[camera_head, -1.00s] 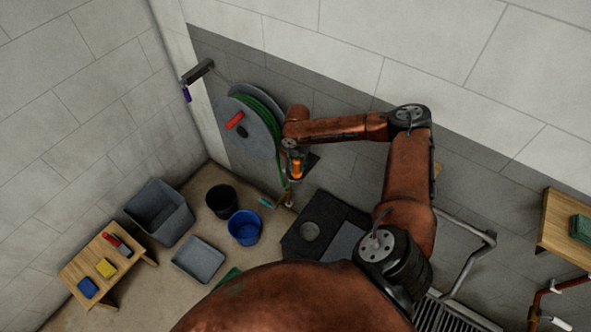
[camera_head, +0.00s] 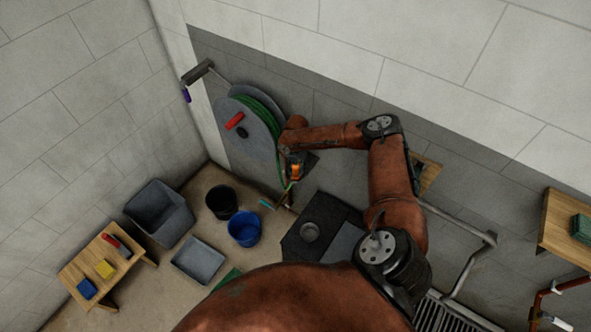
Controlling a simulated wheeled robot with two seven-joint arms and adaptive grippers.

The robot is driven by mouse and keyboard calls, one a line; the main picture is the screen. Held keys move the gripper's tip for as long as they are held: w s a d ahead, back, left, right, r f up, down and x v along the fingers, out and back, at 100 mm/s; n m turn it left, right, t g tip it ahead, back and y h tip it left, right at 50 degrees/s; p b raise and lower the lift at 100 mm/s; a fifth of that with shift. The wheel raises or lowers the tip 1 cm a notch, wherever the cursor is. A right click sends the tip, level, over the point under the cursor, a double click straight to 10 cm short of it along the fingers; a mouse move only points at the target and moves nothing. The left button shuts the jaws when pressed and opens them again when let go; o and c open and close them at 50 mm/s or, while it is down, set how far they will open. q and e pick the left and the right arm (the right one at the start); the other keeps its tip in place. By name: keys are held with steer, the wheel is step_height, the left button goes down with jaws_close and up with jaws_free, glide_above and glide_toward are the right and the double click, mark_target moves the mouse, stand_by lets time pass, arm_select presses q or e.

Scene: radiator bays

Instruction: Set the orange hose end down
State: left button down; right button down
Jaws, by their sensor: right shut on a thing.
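The orange hose end (camera_head: 295,171) is at my right gripper (camera_head: 293,180), in front of the wall left of centre. The right gripper is shut on it, though the fingers are small and partly hidden by the wrist. The green hose (camera_head: 260,108) is wound on a grey wall reel (camera_head: 236,112) with a red handle, just left of the gripper. A length of hose hangs down beside the gripper. My left gripper is not in view.
A black mat (camera_head: 298,243) with a round grey dish lies below the gripper. A blue bucket (camera_head: 244,228), black bucket (camera_head: 221,202), grey tray (camera_head: 198,261) and grey tub (camera_head: 160,212) stand to the left. A wooden bench (camera_head: 105,262) holds brushes and sponges. A metal rail (camera_head: 472,262) is right.

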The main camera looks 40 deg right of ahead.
steer(key=shift+f, duration=0.15)
steer(key=c, duration=1.8)
jaws_free()
step_height(320, 180, up, 12)
steer(key=shift+r, duration=0.15)
